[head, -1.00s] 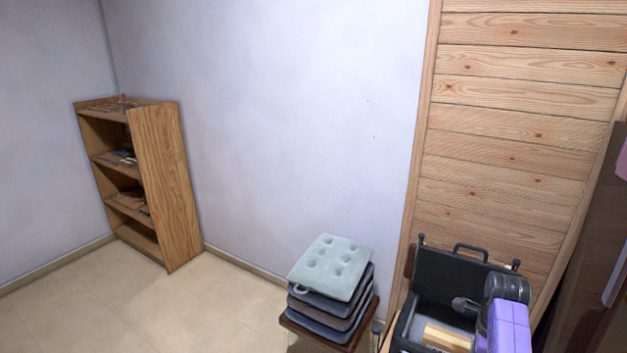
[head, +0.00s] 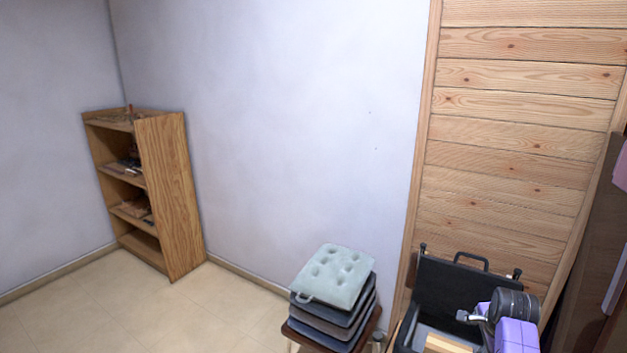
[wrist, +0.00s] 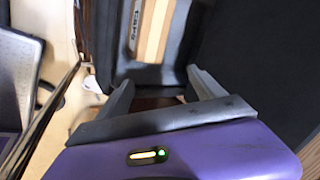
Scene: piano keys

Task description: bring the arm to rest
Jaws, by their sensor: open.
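My gripper shows in the wrist view (wrist: 160,86), with its two grey fingers spread apart and nothing between them. Beyond the fingertips lie a black case and a light wooden piece (wrist: 152,28) with a dark label. In the head view my purple and black arm is at the lower right, in front of the open black case (head: 465,290). The wooden piece (head: 447,344) shows there at the bottom edge, left of my arm. My fingertips are hard to make out in the head view.
A stack of cushions (head: 335,272) sits on a small stool left of the case. A wooden shelf (head: 168,195) stands in the far left corner. Wood panelling (head: 515,150) rises behind the case. Tiled floor (head: 215,315) is clear between shelf and stool.

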